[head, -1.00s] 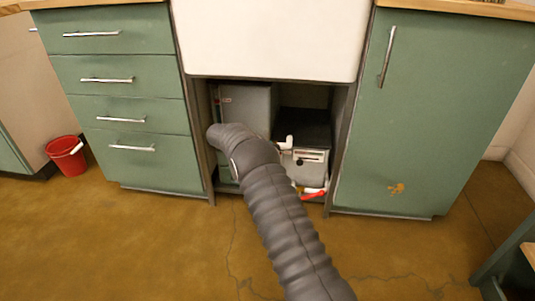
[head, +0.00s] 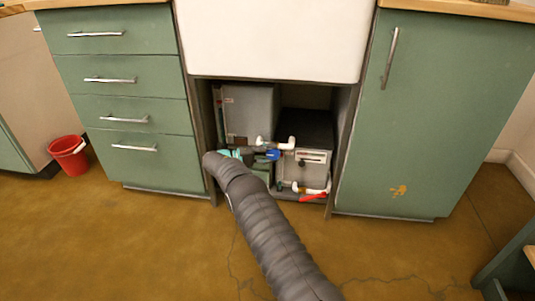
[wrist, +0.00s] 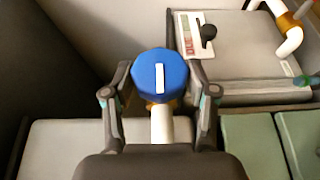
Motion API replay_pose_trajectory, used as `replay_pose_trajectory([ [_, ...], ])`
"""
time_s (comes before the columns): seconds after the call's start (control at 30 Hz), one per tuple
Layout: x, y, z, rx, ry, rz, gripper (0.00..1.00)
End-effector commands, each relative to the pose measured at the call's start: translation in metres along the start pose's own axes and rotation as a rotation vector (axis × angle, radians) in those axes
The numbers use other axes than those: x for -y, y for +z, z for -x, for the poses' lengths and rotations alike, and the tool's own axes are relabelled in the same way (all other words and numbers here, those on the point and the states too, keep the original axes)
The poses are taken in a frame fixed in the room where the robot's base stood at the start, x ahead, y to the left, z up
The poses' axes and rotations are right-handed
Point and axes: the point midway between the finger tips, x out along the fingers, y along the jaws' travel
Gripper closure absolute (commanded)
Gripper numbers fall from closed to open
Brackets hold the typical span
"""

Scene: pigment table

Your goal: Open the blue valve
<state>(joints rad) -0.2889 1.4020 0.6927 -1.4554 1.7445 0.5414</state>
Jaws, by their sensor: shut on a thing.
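The blue valve (wrist: 160,76) is a round faceted knob with a white stripe, which runs upright in the wrist view. It sits on a white pipe with a brass-coloured collar. My gripper (wrist: 160,70) has one finger on each side of the knob and is shut on it. In the head view the blue valve (head: 273,155) shows inside the open cabinet under the sink, just right of my gripper's teal parts. My arm comes in from below and hides part of the gripper there.
A red handle (head: 313,196) lies low at the cabinet's front right. Grey boxes (head: 250,105) and white pipes (head: 287,145) crowd the inside. Green drawers (head: 125,115) and a green door (head: 425,110) flank the opening. A red bucket (head: 68,158) stands left.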

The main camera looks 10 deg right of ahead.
Motion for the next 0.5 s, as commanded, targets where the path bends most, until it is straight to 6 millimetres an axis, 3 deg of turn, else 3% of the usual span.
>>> replay_pose_trajectory([
  [0.4,0.0009,0.0008,-0.0023,0.004,0.008,0.006,0.78],
  [0.43,0.0009,0.0009,-0.0026,0.005,0.008,0.006,0.40],
  [0.5,0.0009,0.0009,-0.0031,0.005,0.008,0.006,0.23],
])
